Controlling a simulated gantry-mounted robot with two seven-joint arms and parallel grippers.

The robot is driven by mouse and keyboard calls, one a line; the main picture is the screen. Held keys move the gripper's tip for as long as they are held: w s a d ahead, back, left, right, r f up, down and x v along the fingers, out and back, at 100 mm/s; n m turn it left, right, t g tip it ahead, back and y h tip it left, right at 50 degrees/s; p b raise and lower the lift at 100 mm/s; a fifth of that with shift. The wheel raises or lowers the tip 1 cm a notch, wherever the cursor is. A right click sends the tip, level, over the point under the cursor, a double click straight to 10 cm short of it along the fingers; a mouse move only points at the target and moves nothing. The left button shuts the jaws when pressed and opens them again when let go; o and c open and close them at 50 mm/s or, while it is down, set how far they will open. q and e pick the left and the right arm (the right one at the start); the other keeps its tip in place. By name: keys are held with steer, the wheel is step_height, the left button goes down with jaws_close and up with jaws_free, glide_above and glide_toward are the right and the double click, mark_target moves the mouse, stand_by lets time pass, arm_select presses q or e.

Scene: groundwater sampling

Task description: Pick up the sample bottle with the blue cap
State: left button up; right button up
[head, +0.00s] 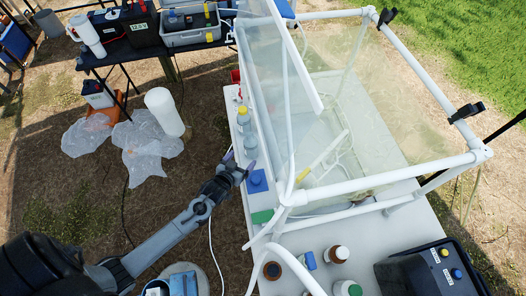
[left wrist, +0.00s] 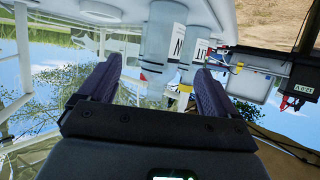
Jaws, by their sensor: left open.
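My left gripper (head: 239,161) is open and empty at the left edge of the white table, its dark purple fingertips spread. A blue item (head: 257,181) with a round top lies on the table just right of it; I cannot tell if it is the blue-capped bottle. A clear bottle (head: 250,141) and a yellow-capped bottle (head: 243,115) stand just beyond the fingertips. In the left wrist view, which is upside down, the open fingers (left wrist: 159,66) frame two labelled bottles, the nearer bottle (left wrist: 157,45) and a yellow-capped one (left wrist: 194,50). No blue cap shows clearly there.
A white pipe frame with clear sheeting (head: 420,175) stands over the table (head: 425,225). A green item (head: 262,216) and brown bottles (head: 337,254) sit along the near side. A black case (head: 425,272) is at lower right. A dark side table (head: 125,50) holds a grey crate.

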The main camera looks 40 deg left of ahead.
mark_target(249, 151)
arm_select(q)
steer(key=shift+w+a+f, duration=0.15)
steer(key=shift+w+f, duration=0.1)
steer(key=shift+w, duration=0.1)
steer(key=b+x, duration=0.1)
steer(key=x, duration=0.3)
steer(key=shift+w+r, duration=0.1)
steer(key=shift+w, duration=0.2)
steer(key=shift+w+f, duration=0.25)
steer(key=shift+w, duration=0.3)
steer(key=x, duration=0.2)
steer(key=b+x, duration=0.1)
steer(key=x, duration=0.1)
steer(key=shift+s+a+f, duration=0.1)
steer(key=shift+a, duration=0.2)
steer(key=shift+w+f, duration=0.15)
steer(key=shift+w, duration=0.3)
steer(key=c, duration=1)
